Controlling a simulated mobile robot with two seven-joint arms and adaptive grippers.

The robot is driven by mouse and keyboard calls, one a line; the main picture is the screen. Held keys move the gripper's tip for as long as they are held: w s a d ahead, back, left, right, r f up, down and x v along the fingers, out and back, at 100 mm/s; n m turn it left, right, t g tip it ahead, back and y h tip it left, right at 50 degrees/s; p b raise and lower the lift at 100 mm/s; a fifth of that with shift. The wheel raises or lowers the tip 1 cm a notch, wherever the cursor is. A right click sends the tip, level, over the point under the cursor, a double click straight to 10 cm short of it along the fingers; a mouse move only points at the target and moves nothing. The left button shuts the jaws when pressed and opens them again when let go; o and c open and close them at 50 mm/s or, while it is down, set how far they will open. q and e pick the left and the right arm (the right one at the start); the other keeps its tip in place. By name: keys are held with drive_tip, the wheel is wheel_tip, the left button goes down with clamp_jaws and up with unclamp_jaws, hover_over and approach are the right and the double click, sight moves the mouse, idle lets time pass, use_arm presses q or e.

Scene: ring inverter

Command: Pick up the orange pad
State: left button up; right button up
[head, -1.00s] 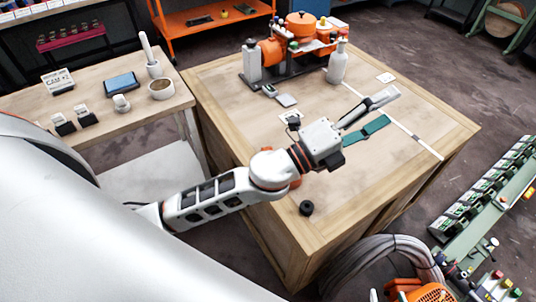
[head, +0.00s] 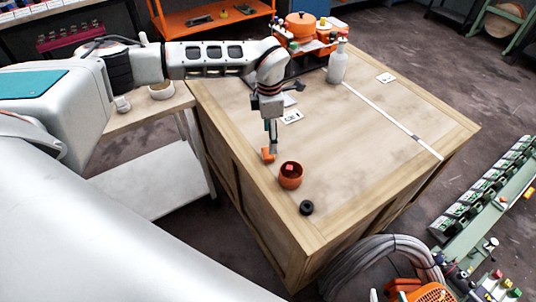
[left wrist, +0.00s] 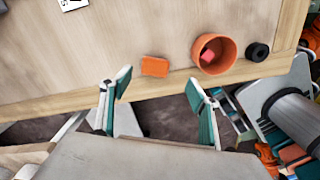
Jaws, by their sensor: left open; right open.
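The orange pad (head: 268,155) lies near the left edge of the wooden table, just below my left gripper (head: 271,145), which points down. In the left wrist view the orange pad (left wrist: 155,66) is flat on the wood. It shows just ahead of the gap between the two teal-lined fingers (left wrist: 160,82). These fingers are wide apart, with nothing held between them. In the head view the gripper overlaps the pad, so I cannot tell whether they touch. I see no right gripper in either view.
An orange bowl (head: 290,175) with a red piece inside stands close to the pad, and a black ring (head: 306,208) lies beyond it. A white bottle (head: 337,62) and orange machine parts stand at the back. The table's middle is clear.

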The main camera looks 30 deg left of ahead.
sight(268, 152)
use_arm(q)
drive_tip(key=shift+a+f, duration=0.25)
drive_tip(key=shift+f, duration=0.3)
drive_tip(key=shift+a+f, duration=0.25)
drive_tip(key=shift+f, duration=0.3)
drive_tip(key=shift+w+f, duration=0.1)
drive_tip(key=shift+f, duration=2.6)
drive_tip(key=c, duration=1.1)
drive_tip(key=shift+o, duration=0.2)
drive_tip(key=shift+r, duration=0.1)
wheel_tip(268, 152, up, 20)
drive_tip(key=shift+p, duration=0.45)
